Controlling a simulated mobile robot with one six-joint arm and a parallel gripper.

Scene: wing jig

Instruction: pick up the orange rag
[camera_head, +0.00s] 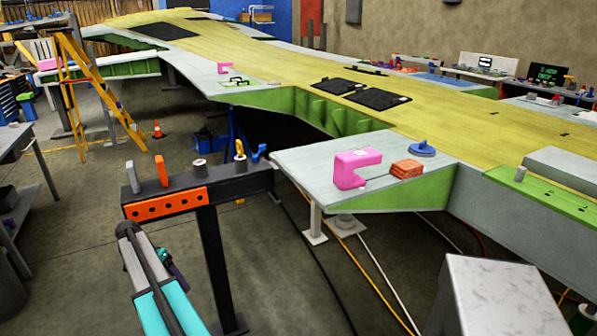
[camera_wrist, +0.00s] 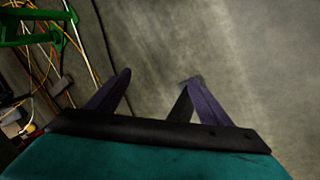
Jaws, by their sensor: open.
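The orange rag (camera_head: 407,168) appears as a small folded orange stack on the grey front panel of the wing (camera_head: 313,166), in the head view. It lies just right of a pink C-shaped block (camera_head: 355,168) and in front of a blue round object (camera_head: 422,148). My gripper (camera_wrist: 156,80) shows in the wrist view, with two dark purple fingers apart and nothing between them. Bare concrete floor lies beyond the fingers. The rag is not in the wrist view. My teal arm is low on the left in the head view, well away from the rag.
A black stand (camera_head: 212,250) with an orange drilled plate (camera_head: 165,204) and upright tools stands between my arm and the wing panel. A pale box (camera_head: 510,295) is at the lower right. Cables cross the floor. A yellow ladder (camera_head: 82,85) stands at the left.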

